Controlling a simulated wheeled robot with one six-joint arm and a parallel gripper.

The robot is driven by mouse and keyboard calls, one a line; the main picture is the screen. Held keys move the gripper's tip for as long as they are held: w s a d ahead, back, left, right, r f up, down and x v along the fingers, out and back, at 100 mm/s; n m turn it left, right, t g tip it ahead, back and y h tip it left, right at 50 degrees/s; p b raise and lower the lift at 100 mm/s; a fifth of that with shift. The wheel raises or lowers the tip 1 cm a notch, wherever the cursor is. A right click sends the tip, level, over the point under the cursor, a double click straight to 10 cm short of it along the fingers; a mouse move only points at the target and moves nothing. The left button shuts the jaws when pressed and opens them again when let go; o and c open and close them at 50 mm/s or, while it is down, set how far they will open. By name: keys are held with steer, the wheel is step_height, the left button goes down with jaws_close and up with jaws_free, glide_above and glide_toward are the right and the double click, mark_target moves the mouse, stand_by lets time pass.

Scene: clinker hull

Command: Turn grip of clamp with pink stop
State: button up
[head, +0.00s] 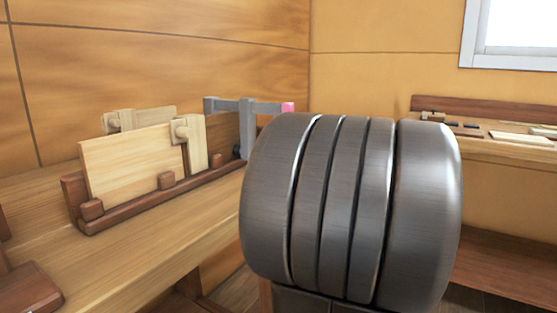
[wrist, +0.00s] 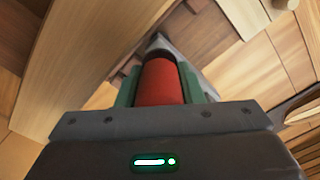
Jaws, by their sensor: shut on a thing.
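A grey clamp (head: 246,125) with a pink stop (head: 288,107) at the right end of its bar stands at the far end of the wooden rack in the head view. Its lower right part is hidden behind my arm. In the wrist view my gripper (wrist: 160,76) has its green fingers on both sides of a red cylindrical grip (wrist: 161,84) and is shut on it. Grey metal (wrist: 160,42) shows just beyond the red grip. The pink stop is not seen in the wrist view. My gripper is hidden in the head view.
A dark wooden rack (head: 160,205) holding pale boards (head: 130,160) stands on the workbench (head: 150,255) at the left, close to the wall. A shelf (head: 490,150) with small flat pieces is at the right, below a window. My arm blocks the middle.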

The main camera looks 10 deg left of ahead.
steer(key=shift+a+r, duration=0.1)
steer(key=shift+r, duration=0.05)
steer(key=o, duration=1)
steer(key=shift+a, duration=0.1)
steer(key=p+v, duration=0.3)
steer(key=v, duration=1)
steer(key=shift+d+p, duration=0.35)
steer(key=shift+d, duration=0.05)
steer(key=shift+s, duration=0.1)
